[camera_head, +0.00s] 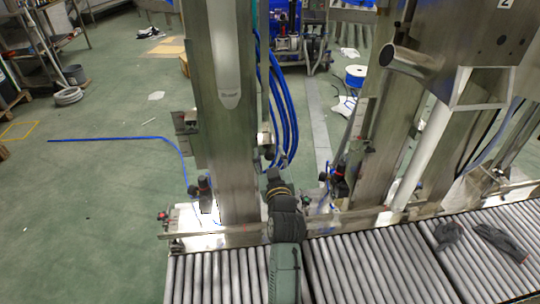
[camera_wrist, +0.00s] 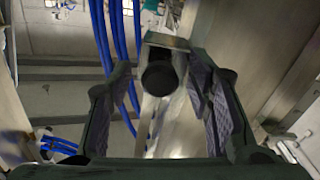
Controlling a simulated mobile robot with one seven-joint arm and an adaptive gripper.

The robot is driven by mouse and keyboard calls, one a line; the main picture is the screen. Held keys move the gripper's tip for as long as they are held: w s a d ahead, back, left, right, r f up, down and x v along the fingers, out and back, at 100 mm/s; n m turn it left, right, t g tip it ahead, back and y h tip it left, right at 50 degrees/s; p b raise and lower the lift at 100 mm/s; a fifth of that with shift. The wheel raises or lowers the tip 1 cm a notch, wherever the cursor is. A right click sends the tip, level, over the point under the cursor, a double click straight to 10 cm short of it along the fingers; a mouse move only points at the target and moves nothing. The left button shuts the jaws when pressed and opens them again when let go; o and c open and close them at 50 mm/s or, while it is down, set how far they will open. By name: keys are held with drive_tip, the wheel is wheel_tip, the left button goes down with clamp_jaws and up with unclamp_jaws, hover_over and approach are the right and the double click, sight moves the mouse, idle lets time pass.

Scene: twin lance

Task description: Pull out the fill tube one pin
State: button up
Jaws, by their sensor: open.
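A dark round pin knob (camera_wrist: 158,76) sits in a metal bracket (camera_wrist: 166,42) in the upper middle of the wrist view. It looks like the fill tube one pin, though no label shows. My gripper (camera_wrist: 160,90) is open, with one finger on each side of the knob and visible gaps between. How far the fingertips reach along the knob is hard to tell. In the head view my gripper (camera_head: 273,176) is at the right side of the tall metal column (camera_head: 232,140); the pin cannot be made out there.
Blue hoses (camera_head: 288,110) hang close to the right of the column and show at left in the wrist view (camera_wrist: 104,40). A roller conveyor (camera_head: 365,270) runs along the front. Dark gloves (camera_head: 500,241) lie on it at right. Open green floor (camera_head: 90,200) is at left.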

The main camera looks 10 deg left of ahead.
clamp_jaws()
idle(0.6)
